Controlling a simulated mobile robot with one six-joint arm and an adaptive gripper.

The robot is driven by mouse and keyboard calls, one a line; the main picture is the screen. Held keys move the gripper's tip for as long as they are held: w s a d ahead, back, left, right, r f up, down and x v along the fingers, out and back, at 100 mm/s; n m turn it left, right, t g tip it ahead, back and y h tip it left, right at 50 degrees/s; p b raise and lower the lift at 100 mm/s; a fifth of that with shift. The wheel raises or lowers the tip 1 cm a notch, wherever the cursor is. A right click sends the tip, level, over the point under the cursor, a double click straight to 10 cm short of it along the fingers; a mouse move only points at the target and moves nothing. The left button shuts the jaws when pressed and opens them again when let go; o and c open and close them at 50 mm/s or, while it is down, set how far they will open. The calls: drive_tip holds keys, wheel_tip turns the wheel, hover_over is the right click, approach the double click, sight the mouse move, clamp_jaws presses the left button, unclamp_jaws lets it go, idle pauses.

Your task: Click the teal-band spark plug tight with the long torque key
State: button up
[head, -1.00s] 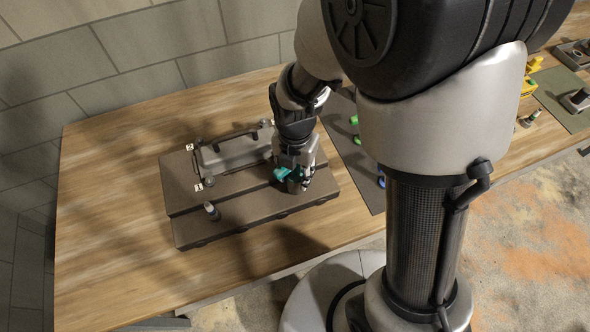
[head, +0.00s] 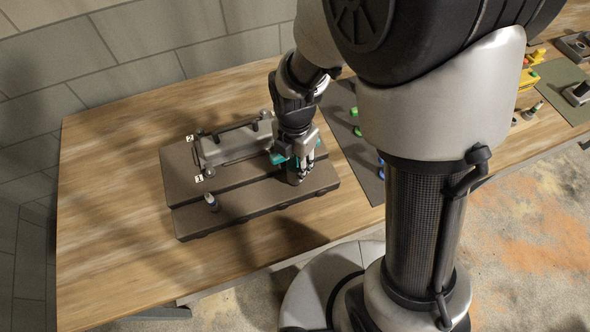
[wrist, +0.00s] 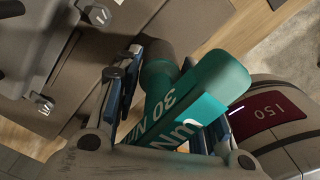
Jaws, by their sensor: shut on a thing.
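My gripper (head: 296,160) is shut on a teal torque key (head: 279,158) over the right part of the dark engine block (head: 250,205). Whether the socket sits on a plug is hidden. One pale plug (head: 211,202) stands upright at the block's front left. I cannot make out a teal band on any plug.
A grey cover with a handle (head: 232,145) stands on the block's back part, beside small tags "1" (head: 198,178) and "2" (head: 189,138). A dark mat (head: 352,165) with green and blue items lies right of the block. The table's left side is clear.

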drive_tip(key=shift+m, duration=0.9)
drive_tip(key=shift+r, duration=0.1)
wheel_tip(320, 180, up, 11)
drive_tip(key=p, duration=0.9)
drive_tip(key=shift+r, duration=0.2)
